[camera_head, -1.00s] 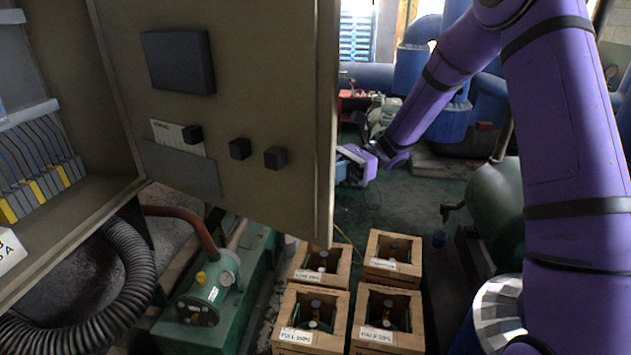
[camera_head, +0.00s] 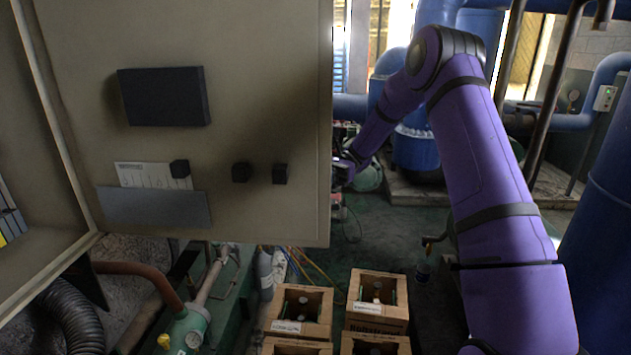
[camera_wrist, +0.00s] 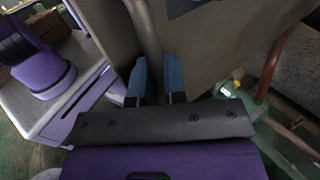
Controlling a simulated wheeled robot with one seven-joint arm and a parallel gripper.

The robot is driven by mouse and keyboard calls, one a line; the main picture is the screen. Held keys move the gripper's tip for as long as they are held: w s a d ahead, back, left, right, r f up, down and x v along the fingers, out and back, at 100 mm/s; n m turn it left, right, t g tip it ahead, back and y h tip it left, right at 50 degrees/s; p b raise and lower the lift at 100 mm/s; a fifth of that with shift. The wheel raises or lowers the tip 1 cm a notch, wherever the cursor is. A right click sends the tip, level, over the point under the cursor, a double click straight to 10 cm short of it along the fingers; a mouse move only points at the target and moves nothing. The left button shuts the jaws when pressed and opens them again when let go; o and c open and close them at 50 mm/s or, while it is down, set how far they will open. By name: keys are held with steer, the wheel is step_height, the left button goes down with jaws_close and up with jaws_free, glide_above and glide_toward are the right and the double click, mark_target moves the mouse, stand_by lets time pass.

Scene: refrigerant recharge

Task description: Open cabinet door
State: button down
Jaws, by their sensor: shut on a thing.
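The cabinet door (camera_head: 270,80) stands open, its inner face toward me in the head view. It carries a dark panel, a document pocket and small black blocks. The cabinet (camera_head: 30,215) shows only in part at the left. My purple arm reaches to the right of the door, and my gripper (camera_head: 338,172) is at the door's free edge, its fingers mostly hidden there.
Wooden crates (camera_head: 378,300) with bottles stand on the floor below the door. A green machine (camera_head: 190,330) and a black corrugated hose (camera_head: 75,315) are at lower left. Blue pipes and tanks (camera_head: 415,150) stand behind. Green floor shows between crates and tanks.

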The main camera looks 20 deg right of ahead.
steer(key=c, duration=1.2)
jaws_free()
steer(key=v, duration=1)
steer(key=shift+w+d, duration=0.1)
steer(key=shift+d, duration=0.3)
